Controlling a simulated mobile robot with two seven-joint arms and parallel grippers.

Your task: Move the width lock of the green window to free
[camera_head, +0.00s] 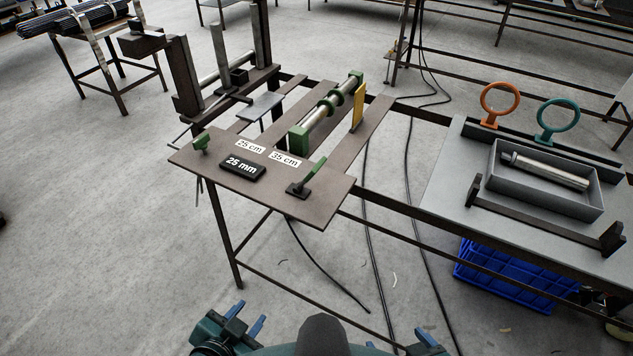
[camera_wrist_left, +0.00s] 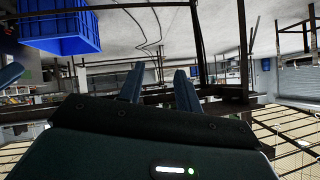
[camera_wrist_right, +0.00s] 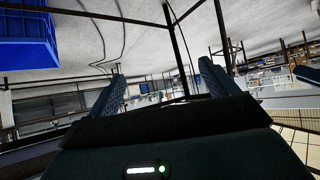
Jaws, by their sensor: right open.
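A brown plate (camera_head: 225,181) stands at the front of the frame table in the head view. On it are a green knob (camera_head: 201,144) at the left and a green lever (camera_head: 317,172) on a dark base at the right; I cannot tell which is the width lock. Behind them a steel rod (camera_head: 318,114) runs through green blocks, beside a yellow plate (camera_head: 358,106). My left gripper (camera_head: 249,317) is open and empty, low in front of the table. My right gripper (camera_wrist_right: 163,90) is open and empty; only a little of it shows in the head view.
A black "25 mm" block (camera_head: 242,167) and the labels "25 cm" and "35 cm" lie between knob and lever. A grey tray (camera_head: 545,202) with a metal cylinder (camera_head: 545,170) and two rings stand right. A blue crate (camera_head: 510,278) is below. Cables cross the floor.

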